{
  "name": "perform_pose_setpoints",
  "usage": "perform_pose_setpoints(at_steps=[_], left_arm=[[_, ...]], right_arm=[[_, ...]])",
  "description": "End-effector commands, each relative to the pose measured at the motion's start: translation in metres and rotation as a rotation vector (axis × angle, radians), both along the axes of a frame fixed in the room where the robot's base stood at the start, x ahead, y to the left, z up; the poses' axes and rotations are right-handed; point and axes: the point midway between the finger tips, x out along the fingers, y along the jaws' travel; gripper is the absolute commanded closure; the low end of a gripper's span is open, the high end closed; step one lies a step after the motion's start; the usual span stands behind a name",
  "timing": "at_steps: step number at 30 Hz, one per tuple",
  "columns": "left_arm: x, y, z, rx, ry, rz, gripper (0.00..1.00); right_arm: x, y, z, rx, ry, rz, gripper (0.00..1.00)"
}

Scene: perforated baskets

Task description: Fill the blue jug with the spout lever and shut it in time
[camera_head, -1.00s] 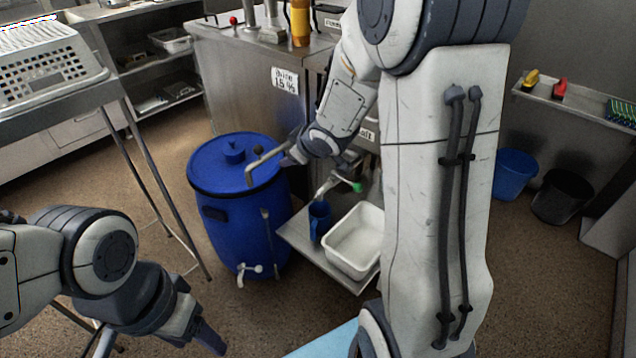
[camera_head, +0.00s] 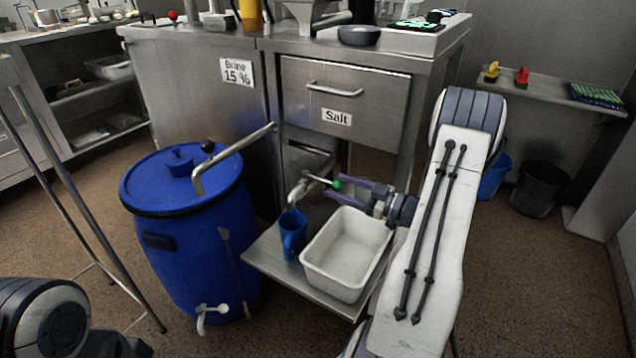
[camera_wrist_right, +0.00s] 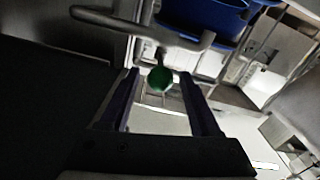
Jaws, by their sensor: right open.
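The blue jug (camera_head: 292,236) stands upright on a low metal shelf (camera_head: 272,262), beneath the metal spout (camera_head: 297,194). The spout lever has a green knob (camera_head: 337,184); the knob also shows in the right wrist view (camera_wrist_right: 160,79). My right gripper (camera_head: 338,189) is open, with its purple fingers on either side of the green knob. In the right wrist view the knob sits between the fingertips (camera_wrist_right: 161,78), with a gap on both sides. The inside of the jug and any liquid cannot be made out. My left gripper is out of view.
A white tub (camera_head: 313,281) stands right of the jug on the shelf. A large blue drum (camera_head: 190,265) with a bent pipe (camera_head: 232,153) stands to the left. The "Salt" drawer (camera_head: 343,100) is above. Floor is free in front of the drum.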

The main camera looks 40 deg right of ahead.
Motion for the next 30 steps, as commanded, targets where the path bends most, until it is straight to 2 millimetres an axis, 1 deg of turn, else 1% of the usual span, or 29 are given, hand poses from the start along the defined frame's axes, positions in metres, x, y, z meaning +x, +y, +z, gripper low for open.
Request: perform_pose_setpoints(at_steps=[1,3,9,12,15,23,26,27,28,29,30], left_arm=[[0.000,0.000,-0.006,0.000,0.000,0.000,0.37],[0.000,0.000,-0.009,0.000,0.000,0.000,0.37],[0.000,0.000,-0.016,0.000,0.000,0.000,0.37],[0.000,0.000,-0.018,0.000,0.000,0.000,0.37],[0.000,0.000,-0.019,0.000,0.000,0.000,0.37],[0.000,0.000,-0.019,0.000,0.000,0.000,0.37],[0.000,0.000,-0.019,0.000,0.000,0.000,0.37],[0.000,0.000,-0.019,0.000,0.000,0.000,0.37],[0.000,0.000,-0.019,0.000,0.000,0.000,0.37],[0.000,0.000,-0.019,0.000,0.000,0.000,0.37],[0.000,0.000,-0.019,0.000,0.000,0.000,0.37]], right_arm=[[0.011,0.007,-0.002,-0.002,-0.001,0.007,0.36],[0.024,0.012,-0.002,-0.002,0.000,0.007,0.36],[0.052,0.023,-0.002,-0.002,0.000,0.003,0.36],[0.060,0.025,-0.001,-0.002,0.000,0.001,0.36],[0.064,0.026,-0.001,-0.001,0.000,-0.001,0.36],[0.064,0.025,0.000,-0.001,0.001,-0.004,0.36],[0.064,0.025,0.000,-0.001,0.001,-0.004,0.71],[0.064,0.025,0.000,-0.001,0.001,-0.004,0.86],[0.064,0.025,0.000,-0.001,0.001,-0.004,0.98],[0.064,0.025,0.000,-0.001,0.001,-0.004,1.00],[0.064,0.025,0.000,-0.001,0.001,-0.004,1.00]])
